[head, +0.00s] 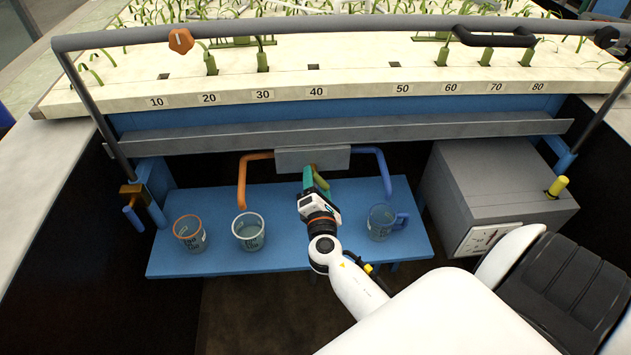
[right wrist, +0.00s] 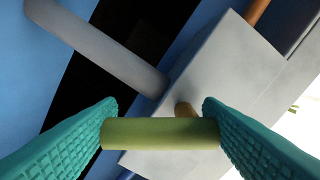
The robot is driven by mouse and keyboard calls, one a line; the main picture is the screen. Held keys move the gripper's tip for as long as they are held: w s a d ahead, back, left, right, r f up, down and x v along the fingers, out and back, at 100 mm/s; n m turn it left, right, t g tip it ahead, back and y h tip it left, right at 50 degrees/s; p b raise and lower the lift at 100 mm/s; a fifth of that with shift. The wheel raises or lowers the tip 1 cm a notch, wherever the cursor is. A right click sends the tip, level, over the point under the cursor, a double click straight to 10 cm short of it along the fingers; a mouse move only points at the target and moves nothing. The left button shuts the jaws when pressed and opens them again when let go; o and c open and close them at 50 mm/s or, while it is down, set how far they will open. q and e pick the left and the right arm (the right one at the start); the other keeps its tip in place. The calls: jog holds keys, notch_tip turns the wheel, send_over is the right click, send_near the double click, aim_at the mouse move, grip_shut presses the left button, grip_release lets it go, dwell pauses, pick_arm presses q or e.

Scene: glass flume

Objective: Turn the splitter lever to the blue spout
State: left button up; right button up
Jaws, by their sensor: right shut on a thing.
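The splitter is a grey box (head: 330,158) under the trough's front edge. An orange spout (head: 243,180) bends down from its left side and a blue spout (head: 386,172) from its right. The yellow-green splitter lever (head: 321,181) is at the front of the box, partly hidden by my right gripper (head: 314,182). In the right wrist view, the lever's bar (right wrist: 160,133) lies across between both teal fingers, which are shut on it. A short stem (right wrist: 184,110) runs from the bar to the box (right wrist: 225,85). My left gripper is out of view.
On the blue bench (head: 290,200) stand an orange-rimmed cup (head: 189,232), a pale-rimmed cup (head: 249,231) and a blue cup (head: 381,222); my right arm passes between the latter two. A grey cabinet (head: 480,180) stands right. A long grey rail (head: 300,26) crosses above.

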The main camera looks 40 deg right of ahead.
jog(key=shift+r, duration=0.1)
dwell(0.4)
jog(key=o, duration=1)
jog(key=b+v, duration=0.2)
jog(key=v, duration=1)
jog(key=shift+d, duration=0.1)
jog(key=shift+d, duration=0.1)
